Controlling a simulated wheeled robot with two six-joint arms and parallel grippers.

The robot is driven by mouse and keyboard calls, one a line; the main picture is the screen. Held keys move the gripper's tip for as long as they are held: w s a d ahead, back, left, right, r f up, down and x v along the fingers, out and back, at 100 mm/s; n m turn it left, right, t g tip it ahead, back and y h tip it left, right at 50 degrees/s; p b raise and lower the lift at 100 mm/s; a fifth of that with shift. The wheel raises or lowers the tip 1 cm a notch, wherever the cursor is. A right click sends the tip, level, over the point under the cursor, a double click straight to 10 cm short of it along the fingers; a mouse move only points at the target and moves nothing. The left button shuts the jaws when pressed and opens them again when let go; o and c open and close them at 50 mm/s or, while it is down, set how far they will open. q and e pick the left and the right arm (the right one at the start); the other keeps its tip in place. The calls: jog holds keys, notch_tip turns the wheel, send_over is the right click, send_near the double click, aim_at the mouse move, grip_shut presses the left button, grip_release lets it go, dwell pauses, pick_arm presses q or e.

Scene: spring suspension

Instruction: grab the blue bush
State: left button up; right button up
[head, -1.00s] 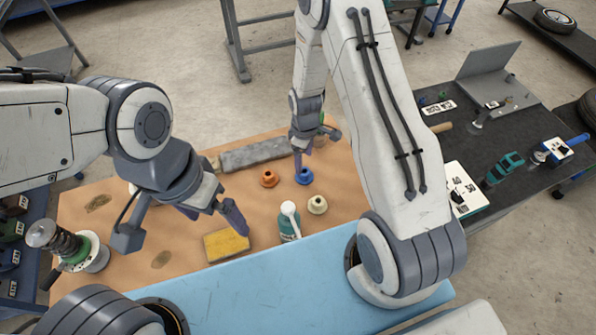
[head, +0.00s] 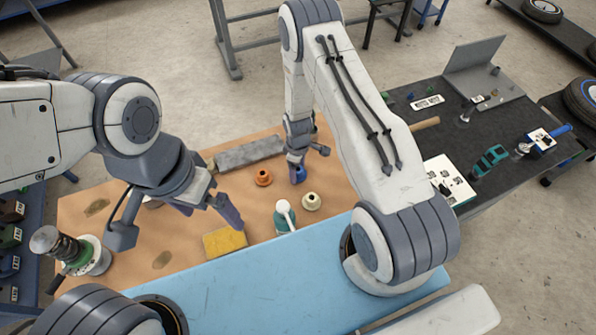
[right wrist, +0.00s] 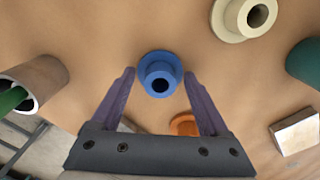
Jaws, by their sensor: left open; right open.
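The blue bush (head: 299,175) stands on the tan table top, partly hidden behind my right gripper (head: 297,160) in the head view. In the right wrist view the blue bush (right wrist: 160,74) shows its flange and round bore, between and just beyond the open fingertips of my right gripper (right wrist: 158,78). The fingers do not appear to touch it. My left gripper (head: 208,212) is open and empty above the left part of the table, near the yellow sponge.
An orange bush (head: 263,177) and a cream bush (head: 311,202) stand close to the blue one. A teal bottle with a white top (head: 285,215) and a yellow sponge (head: 225,242) lie nearer. A grey bar (head: 248,154) lies behind. A spring strut (head: 72,250) stands at left.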

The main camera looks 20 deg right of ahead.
jog(key=c, duration=1)
jog(key=shift+o, duration=0.2)
jog(key=shift+r, duration=0.1)
